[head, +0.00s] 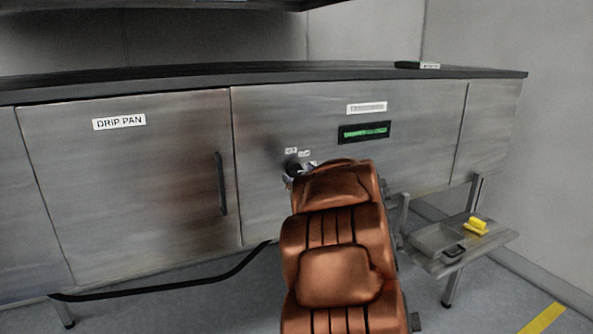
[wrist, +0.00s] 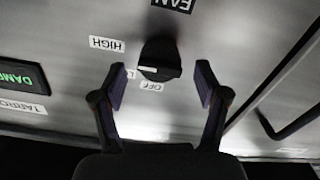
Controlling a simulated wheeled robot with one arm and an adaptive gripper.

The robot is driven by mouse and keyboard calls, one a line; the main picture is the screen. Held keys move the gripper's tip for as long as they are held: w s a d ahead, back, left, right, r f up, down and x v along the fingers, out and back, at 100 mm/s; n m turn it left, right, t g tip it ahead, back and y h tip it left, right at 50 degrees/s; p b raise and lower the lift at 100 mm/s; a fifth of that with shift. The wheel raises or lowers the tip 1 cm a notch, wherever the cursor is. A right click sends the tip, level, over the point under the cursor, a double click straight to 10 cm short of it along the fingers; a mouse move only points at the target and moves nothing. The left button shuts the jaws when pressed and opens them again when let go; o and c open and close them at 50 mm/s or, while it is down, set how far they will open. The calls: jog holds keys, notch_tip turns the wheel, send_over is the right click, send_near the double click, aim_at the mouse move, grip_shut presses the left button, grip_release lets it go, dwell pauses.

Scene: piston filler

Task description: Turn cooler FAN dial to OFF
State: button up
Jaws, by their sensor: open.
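The black FAN dial (wrist: 160,58) sits on the steel panel in the wrist view, where the lettering appears upside down. A FAN label (wrist: 173,4) is above it, a HIGH label (wrist: 107,44) to its left and an OFF label (wrist: 152,87) below it. Another label is partly hidden by a finger. A pale mark shows on the dial's lower edge; I cannot tell its exact setting. My gripper (wrist: 160,70) is open, its fingers on either side of the dial with gaps and no clear contact.
The DRIP PAN door (head: 130,200) with its black handle (head: 221,183) is left of the dial. A green-lit display (head: 364,132) is up and right. A low shelf (head: 440,235) holding a yellow item (head: 477,225) stands at right. A black hose (head: 170,290) runs below.

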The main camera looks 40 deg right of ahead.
jog(key=shift+x, duration=1)
jog(key=c, duration=1.2)
